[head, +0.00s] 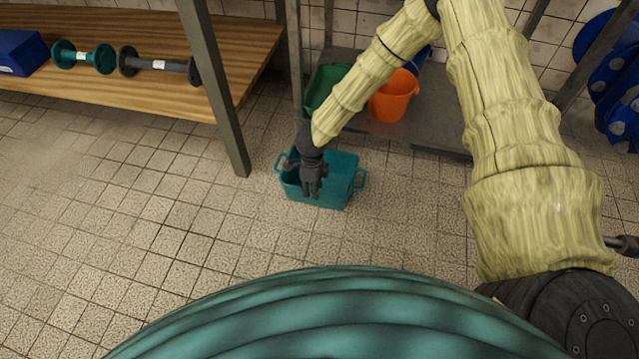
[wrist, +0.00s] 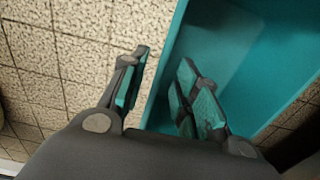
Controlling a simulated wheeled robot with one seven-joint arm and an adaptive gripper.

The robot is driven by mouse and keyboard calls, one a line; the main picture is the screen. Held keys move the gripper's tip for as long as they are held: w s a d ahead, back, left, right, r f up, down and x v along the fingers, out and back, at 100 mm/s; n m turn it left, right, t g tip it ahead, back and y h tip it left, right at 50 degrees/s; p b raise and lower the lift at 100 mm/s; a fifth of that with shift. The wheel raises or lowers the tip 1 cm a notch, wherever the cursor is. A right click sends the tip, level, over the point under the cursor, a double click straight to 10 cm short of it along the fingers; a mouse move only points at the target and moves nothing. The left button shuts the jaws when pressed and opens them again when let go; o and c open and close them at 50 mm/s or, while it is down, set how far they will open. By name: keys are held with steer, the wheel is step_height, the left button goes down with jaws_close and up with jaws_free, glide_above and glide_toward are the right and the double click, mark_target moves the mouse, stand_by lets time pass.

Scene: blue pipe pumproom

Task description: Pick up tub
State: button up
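The teal tub (head: 338,199) stands upright on the tiled floor, with a loop handle at each end, and looks empty. My gripper (head: 312,194) points down at its near left part and hides some of it. In the wrist view, my gripper (wrist: 163,85) is open. One finger is over the floor outside the tub (wrist: 240,45), and the other is over its inside. The tub's side wall runs between the two fingers with visible gaps. I cannot tell whether either finger touches it.
A low grey shelf behind the tub holds an orange bucket (head: 393,97) and a green crate (head: 325,86). A metal post (head: 218,90) of the wooden shelf (head: 130,35) stands to the left. Open floor lies left and in front.

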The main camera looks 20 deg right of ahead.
mark_target(314, 201)
steer(key=shift+w+d+f+b, duration=0.1)
steer(key=shift+f+b, duration=0.95)
steer(key=shift+f, duration=0.5)
steer(key=shift+w+d+f+b, duration=0.1)
steer(key=shift+f+b, duration=0.95)
steer(key=shift+f, duration=0.45)
steer(key=shift+r, duration=0.1)
jaws_close()
